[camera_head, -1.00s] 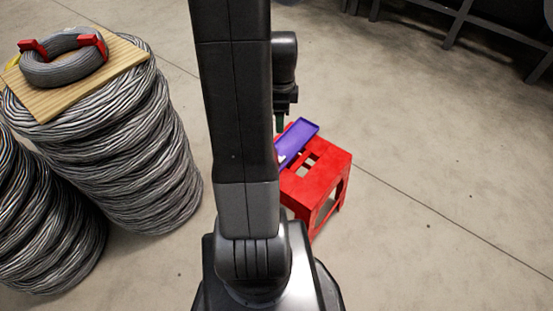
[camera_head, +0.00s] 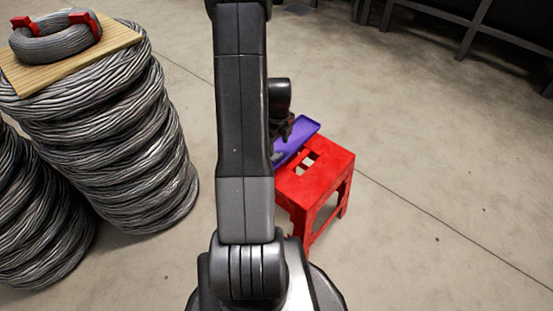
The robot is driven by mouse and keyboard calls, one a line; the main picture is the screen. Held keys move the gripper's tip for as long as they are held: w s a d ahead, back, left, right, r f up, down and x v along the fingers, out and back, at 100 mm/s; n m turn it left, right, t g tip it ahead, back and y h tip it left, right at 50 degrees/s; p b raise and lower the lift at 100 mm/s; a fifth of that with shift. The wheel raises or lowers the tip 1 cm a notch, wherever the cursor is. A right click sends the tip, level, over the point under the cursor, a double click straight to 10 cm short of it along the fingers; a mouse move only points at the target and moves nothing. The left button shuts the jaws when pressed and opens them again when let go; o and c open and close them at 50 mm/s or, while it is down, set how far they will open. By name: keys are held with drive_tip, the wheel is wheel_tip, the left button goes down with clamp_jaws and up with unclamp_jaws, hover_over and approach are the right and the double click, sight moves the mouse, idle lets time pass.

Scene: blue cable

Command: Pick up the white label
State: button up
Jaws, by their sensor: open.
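A purple tray (camera_head: 299,136) lies on a red stool (camera_head: 318,180), partly hidden behind my arm. I cannot make out the white label clearly; a small pale patch shows inside the tray beside my arm, too small to tell. My gripper (camera_head: 284,137) is above the tray's left part, close to it, and points down. It is open, but its fingers are small and dark here. Whether it touches anything in the tray cannot be told.
A tall stack of grey cable coils (camera_head: 120,130) stands at the left, topped by a wooden board (camera_head: 75,62) with a grey coil (camera_head: 55,40) and red clips. Dark metal frames (camera_head: 475,25) stand at the back right. The floor (camera_head: 440,190) at right is clear.

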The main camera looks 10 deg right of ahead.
wheel_tip(320, 180, down, 6)
drive_tip(key=shift+w+r+b, duration=0.1)
drive_tip(key=shift+w+b, duration=0.05)
drive_tip(key=shift+b, duration=0.75)
drive_tip(key=c, duration=1)
